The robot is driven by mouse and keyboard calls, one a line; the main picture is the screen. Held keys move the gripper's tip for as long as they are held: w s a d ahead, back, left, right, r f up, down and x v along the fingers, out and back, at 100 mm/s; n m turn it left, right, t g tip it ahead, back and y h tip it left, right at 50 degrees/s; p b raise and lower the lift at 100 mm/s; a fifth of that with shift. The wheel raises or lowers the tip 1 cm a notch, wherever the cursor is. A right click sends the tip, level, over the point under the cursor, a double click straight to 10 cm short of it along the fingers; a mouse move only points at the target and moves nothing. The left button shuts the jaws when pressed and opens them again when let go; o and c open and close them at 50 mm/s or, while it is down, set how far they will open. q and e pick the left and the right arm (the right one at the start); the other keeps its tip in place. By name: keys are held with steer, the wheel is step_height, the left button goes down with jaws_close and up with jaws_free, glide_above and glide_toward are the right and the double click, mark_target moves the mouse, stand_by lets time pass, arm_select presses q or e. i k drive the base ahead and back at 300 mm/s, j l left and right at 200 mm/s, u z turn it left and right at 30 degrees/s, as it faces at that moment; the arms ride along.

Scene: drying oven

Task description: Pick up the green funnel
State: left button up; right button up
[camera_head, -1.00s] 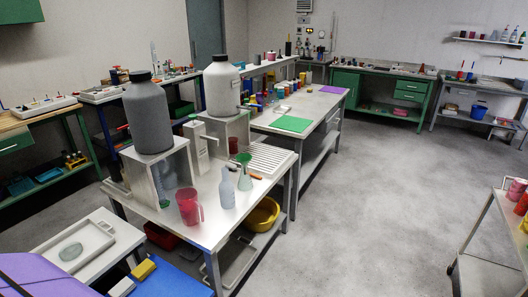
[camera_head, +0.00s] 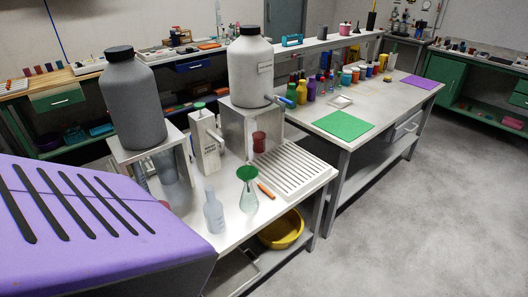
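The green funnel (camera_head: 247,173) sits in the mouth of a clear conical flask (camera_head: 248,199) on the light metal table (camera_head: 284,206). Its wide rim faces up. The flask hides part of its stem, or the stem shows only faintly through the glass. A clear narrow-necked bottle (camera_head: 214,214) stands left of the flask. Neither of my grippers shows in the view, so I cannot see what they hold.
A large purple body with black slots (camera_head: 85,215) fills the lower left and hides the table's near left end. A white slatted rack (camera_head: 292,168) and an orange-handled item (camera_head: 266,190) lie near the flask. Two big bottles stand behind. Open floor lies at right.

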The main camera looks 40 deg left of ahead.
mark_target(248, 173)
steer(key=i+u, duration=0.35)
steer(key=i+l+u, duration=0.15)
steer(key=i+u, duration=0.25)
steer(key=i+l+u, duration=0.35)
steer(key=i+j, duration=0.1)
